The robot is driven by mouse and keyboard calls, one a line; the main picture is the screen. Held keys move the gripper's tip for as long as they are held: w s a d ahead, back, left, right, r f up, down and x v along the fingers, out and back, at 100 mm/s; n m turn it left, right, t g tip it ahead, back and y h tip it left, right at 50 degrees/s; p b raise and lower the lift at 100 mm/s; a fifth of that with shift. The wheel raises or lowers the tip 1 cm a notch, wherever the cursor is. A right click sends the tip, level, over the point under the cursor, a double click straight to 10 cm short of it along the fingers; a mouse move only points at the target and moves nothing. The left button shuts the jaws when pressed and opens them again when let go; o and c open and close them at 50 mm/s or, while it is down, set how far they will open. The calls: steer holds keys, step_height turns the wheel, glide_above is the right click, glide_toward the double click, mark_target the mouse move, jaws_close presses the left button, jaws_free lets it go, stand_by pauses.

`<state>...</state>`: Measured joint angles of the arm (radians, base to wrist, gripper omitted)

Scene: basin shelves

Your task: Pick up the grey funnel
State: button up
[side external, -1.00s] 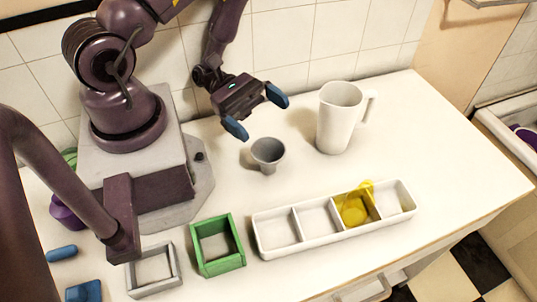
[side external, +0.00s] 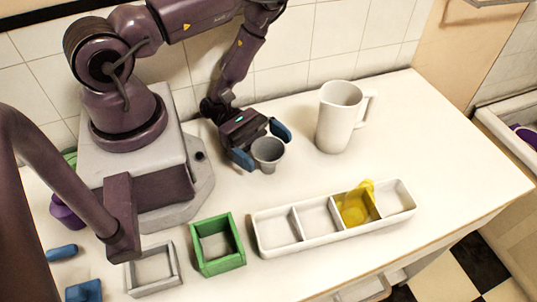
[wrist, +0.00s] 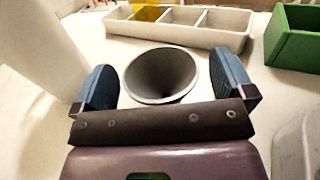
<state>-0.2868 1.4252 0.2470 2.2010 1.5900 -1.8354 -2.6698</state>
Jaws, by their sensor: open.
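The grey funnel (side external: 268,152) stands upright on the white counter, wide mouth up. My gripper (side external: 262,147) is low at the counter, behind and around the funnel, with one blue finger on either side. In the wrist view the funnel (wrist: 160,75) lies between the two open fingers (wrist: 165,88), with a visible gap on each side. The funnel's lower part is hidden in the wrist view.
A tall white pitcher (side external: 337,122) stands right of the funnel. In front are a white divided tray (side external: 283,250) with a yellow item (side external: 356,208) in one compartment, a green square box (side external: 217,268) and a grey square frame (side external: 153,288). Counter between funnel and tray is clear.

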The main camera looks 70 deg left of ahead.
steer(key=shift+d, duration=0.1)
steer(key=shift+c, duration=0.5)
steer(key=c, duration=0.8)
steer(key=shift+r, duration=0.1)
